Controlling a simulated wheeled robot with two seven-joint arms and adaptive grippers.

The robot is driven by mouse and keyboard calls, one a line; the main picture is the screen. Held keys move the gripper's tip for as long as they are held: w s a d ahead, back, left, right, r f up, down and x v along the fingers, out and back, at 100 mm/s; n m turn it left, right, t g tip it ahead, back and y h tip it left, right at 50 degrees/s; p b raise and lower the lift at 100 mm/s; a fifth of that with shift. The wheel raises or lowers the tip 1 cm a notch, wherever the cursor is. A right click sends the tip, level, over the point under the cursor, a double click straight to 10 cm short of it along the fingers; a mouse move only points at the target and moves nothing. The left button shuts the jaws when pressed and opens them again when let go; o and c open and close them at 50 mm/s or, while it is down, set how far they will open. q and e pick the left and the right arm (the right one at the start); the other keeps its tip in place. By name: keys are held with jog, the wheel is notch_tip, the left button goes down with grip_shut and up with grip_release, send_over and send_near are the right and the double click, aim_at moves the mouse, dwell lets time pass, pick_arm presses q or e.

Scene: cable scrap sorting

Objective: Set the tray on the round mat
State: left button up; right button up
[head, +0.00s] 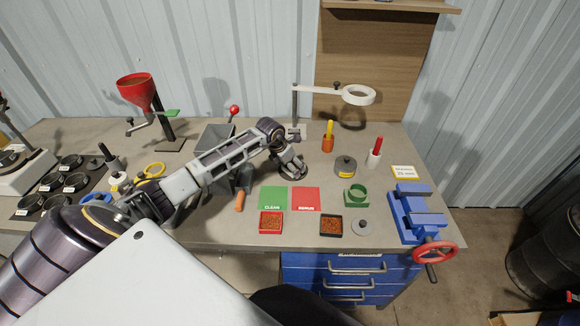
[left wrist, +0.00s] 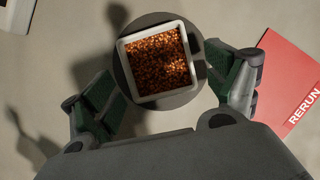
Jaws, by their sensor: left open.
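In the left wrist view a square tray with a pale rim (left wrist: 127,74), full of copper-coloured granules, sits over the dark round mat (left wrist: 172,101). It appears to rest on it, roughly centred, and the mat shows around its edges. My left gripper (left wrist: 160,72) is open, with one finger on each side of the tray. The left finger is clear of the tray; the right finger is close to its right side, and I cannot tell whether they touch. In the head view my left gripper (head: 291,170) hides this tray and mat. My right gripper is not in view.
A green CLEAN card (head: 273,198) and a red RERUN card (head: 306,198) lie in front of the gripper. A red tray (head: 271,222) and a black tray (head: 331,226) of granules stand nearer the front edge. A blue vise (head: 416,213) is at right, a magnifier lamp (head: 358,94) behind.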

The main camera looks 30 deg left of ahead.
pick_arm(q)
jog(key=b+v, duration=0.1)
jog(key=v, duration=1)
jog(key=shift+s+r+b, duration=0.2)
jog(key=shift+s+b, duration=0.05)
jog(key=shift+b, duration=0.15)
